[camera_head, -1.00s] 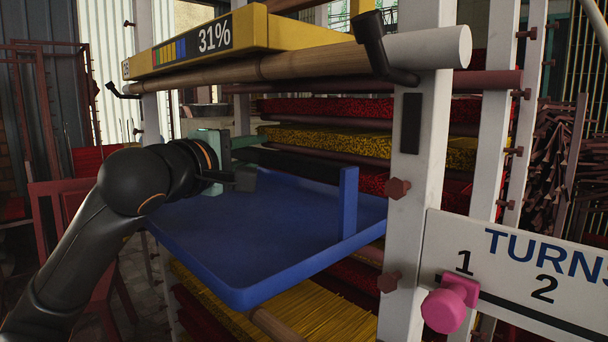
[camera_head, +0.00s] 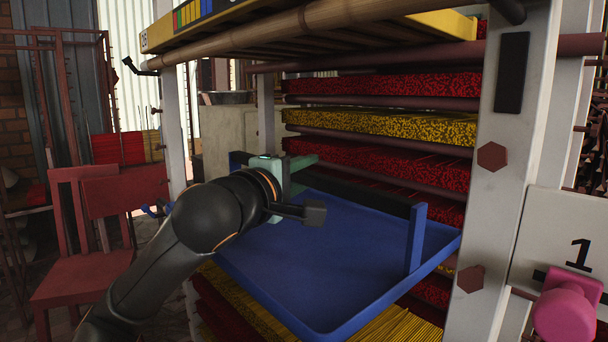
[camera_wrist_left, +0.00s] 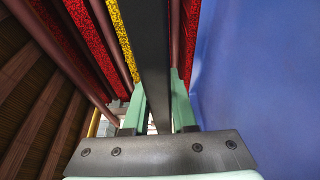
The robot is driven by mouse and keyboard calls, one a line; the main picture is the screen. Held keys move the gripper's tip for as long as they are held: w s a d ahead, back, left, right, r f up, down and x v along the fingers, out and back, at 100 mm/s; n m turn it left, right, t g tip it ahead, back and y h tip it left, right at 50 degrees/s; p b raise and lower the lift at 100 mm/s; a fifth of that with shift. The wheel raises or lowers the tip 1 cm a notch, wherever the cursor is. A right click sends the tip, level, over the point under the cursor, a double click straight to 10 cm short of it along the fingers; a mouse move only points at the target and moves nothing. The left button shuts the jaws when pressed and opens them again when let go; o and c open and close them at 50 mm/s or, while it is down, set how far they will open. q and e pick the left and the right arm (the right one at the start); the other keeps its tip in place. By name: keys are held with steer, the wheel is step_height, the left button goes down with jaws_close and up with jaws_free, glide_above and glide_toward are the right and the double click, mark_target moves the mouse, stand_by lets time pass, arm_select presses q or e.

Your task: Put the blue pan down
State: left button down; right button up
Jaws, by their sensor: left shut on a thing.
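The blue pan (camera_head: 320,262) is a wide shallow tray with a low rim, held roughly level in the head view at the front of the rack. A dark bar (camera_head: 368,191) on blue uprights runs along its far side. My left gripper (camera_head: 304,172) has pale green fingers and is shut on this bar. In the left wrist view, the fingers (camera_wrist_left: 159,103) lie on both sides of the bar (camera_wrist_left: 153,55), with the pan (camera_wrist_left: 255,85) to the right. The pan's underside is hidden, so I cannot tell whether it rests on anything. My right gripper is out of view.
Red and yellow incense layers (camera_head: 385,122) stand behind the pan; yellow sticks (camera_head: 240,305) lie below it. A white post (camera_head: 513,145) stands close to its right. A pink knob (camera_head: 566,316) sits at lower right. A red chair (camera_head: 85,255) stands left.

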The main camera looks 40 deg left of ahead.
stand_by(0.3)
arm_select(q)
steer(key=shift+f, duration=0.1)
steer(key=c, duration=0.7)
jaws_free()
